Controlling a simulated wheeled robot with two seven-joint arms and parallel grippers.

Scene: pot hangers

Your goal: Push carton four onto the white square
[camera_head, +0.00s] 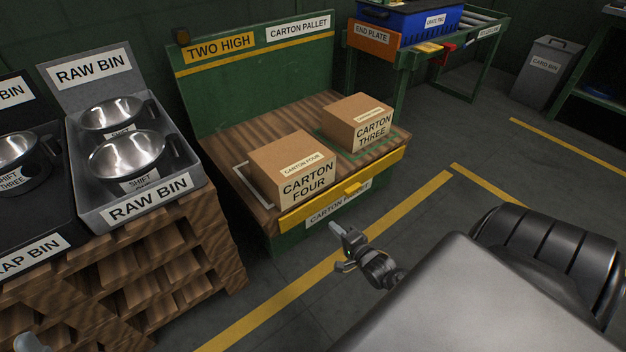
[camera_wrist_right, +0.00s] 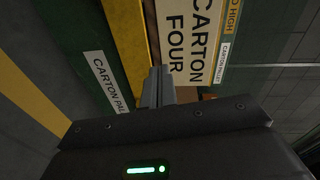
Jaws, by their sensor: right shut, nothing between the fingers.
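Carton four (camera_head: 270,160) is a brown box with a cream label, upright on the wooden top of the carton pallet. White square (camera_head: 254,187) is an outline on the pallet boards; its left edge shows just left of carton four, and the carton hides the rest, so I cannot tell how fully it sits inside. My right gripper (camera_head: 338,245) is shut and empty, in front of the pallet's yellow front edge, low and right of carton four. In the right wrist view its fingers (camera_wrist_right: 158,84) point toward the carton's label (camera_wrist_right: 189,40). A grey tip at the bottom left is probably my left gripper (camera_head: 28,343).
Carton three (camera_head: 352,118) stands right of carton four, by a green outline. Raw bin (camera_head: 75,145) with pans is at left. Floor in front is clear.

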